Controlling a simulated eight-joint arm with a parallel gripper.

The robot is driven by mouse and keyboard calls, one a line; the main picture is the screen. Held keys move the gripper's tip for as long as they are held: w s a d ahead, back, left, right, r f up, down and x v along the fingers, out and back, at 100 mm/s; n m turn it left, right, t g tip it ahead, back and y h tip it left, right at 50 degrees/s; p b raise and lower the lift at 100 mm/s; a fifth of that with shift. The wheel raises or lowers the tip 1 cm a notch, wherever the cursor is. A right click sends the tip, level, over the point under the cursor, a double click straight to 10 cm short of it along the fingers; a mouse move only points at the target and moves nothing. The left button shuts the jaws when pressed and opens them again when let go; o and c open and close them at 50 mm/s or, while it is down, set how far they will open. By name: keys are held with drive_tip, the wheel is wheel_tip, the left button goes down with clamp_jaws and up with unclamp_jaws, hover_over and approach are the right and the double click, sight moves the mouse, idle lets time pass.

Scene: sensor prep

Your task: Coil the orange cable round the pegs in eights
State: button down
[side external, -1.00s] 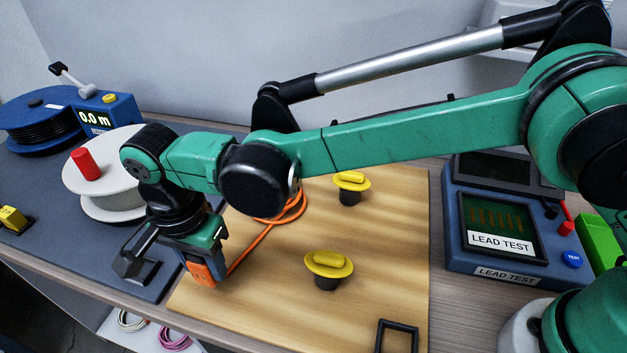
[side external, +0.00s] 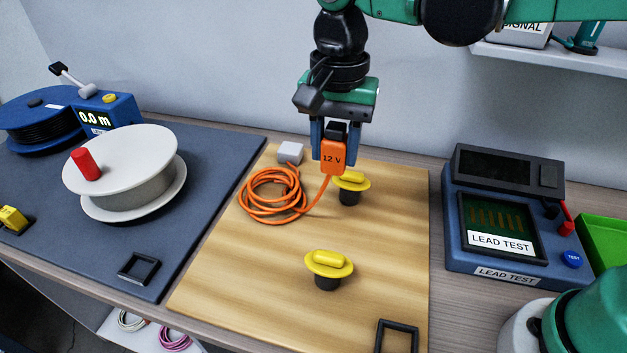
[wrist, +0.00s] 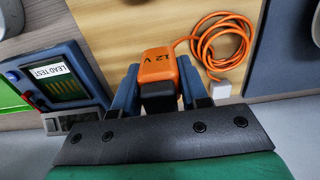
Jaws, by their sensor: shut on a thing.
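My gripper (side external: 333,150) is shut on the orange 12 V plug (side external: 333,158) at the cable's end, held above the wooden board (side external: 220,270). The plug also shows between my fingers in the wrist view (wrist: 158,67). The orange cable (side external: 262,207) lies in a loose coil at the board's left, with one strand rising to the plug. The far yellow-capped peg (side external: 352,185) stands just below and right of the plug, partly hidden behind it. The near yellow-capped peg (side external: 328,264) stands bare towards the front. No cable is round either peg.
A small pale block (side external: 290,152) sits at the board's back left by the cable. A blue lead tester (side external: 490,262) stands on the right. A white reel (side external: 150,185) stands on the dark mat at left. The board's front is mostly clear.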

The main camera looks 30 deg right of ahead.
drive_tip(key=shift+s+d+f, duration=0.15)
drive_tip(key=shift+s+d, duration=0.1)
drive_tip(key=shift+d, duration=0.5)
drive_tip(key=shift+f, duration=2.85)
drive_tip(key=shift+s, duration=0.15)
